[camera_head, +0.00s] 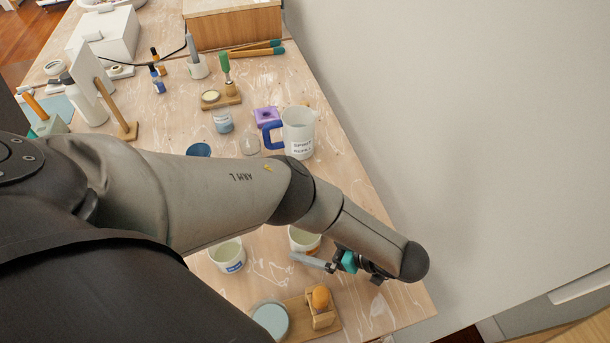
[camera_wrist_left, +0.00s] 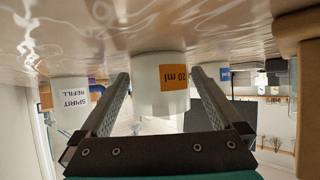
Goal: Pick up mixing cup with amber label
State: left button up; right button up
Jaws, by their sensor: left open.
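The mixing cup with the amber label (camera_head: 304,240) is a white cup on the wooden bench, partly hidden by my left arm in the head view. In the left wrist view, which looks upside down, the cup (camera_wrist_left: 150,84) shows its amber label reading "20 ml" and lines up between my fingers. My left gripper (camera_head: 314,258) is open beside the cup, low over the bench. I cannot tell whether a finger touches it. A similar cup with a blue label (camera_head: 228,256) stands to its left. My right gripper is not in view.
A jug labelled "SPIRIT REFILL" (camera_head: 299,134) stands behind my arm, with a purple block (camera_head: 266,116) nearby. A wooden stand with an orange ball (camera_head: 321,298) and a grey-blue round pad (camera_head: 270,320) are in front. The bench's right edge is close to my gripper.

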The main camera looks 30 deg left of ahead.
pick_arm(q)
jog(key=shift+a, duration=0.1)
jog(key=c, duration=1.2)
